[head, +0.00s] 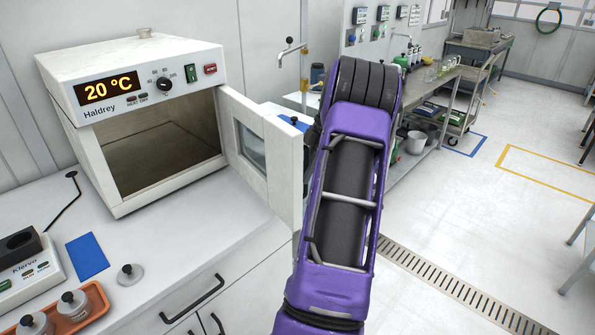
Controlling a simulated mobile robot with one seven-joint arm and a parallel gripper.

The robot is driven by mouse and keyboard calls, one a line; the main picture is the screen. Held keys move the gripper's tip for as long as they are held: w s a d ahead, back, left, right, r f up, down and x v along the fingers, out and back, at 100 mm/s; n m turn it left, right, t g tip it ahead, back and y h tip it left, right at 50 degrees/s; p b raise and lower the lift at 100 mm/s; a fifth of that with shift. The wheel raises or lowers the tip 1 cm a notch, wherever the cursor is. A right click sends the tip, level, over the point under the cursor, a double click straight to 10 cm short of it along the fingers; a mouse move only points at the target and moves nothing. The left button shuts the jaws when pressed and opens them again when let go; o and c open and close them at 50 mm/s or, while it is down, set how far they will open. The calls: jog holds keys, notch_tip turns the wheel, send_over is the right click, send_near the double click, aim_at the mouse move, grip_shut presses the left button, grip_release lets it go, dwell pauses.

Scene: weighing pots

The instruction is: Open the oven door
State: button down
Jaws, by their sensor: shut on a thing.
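The white oven (140,52) stands on the bench at the left, its display reading 20 °C. Its door (279,150) is swung wide open to the right, with a small window (251,146) in it. The dark oven chamber (150,150) is exposed and looks empty. My purple arm reaches up just right of the door's free edge and covers the area beyond it. The door handle and my gripper are hidden behind the arm, so I cannot see their contact.
On the white bench (180,243) are an orange tray (97,300) with lidded pots, a loose lid (130,274), a blue mat (87,256) and a scale (30,271). A steel side table and trolley (462,118) stand behind.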

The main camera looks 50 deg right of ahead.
dwell(0.3)
jog(key=c, duration=0.8)
grip_release()
jog(key=shift+c, duration=0.2)
jog(key=p+v, duration=0.2)
jog(key=v, duration=1.5)
jog(key=shift+r+p, duration=0.25)
jog(key=shift+p, duration=0.05)
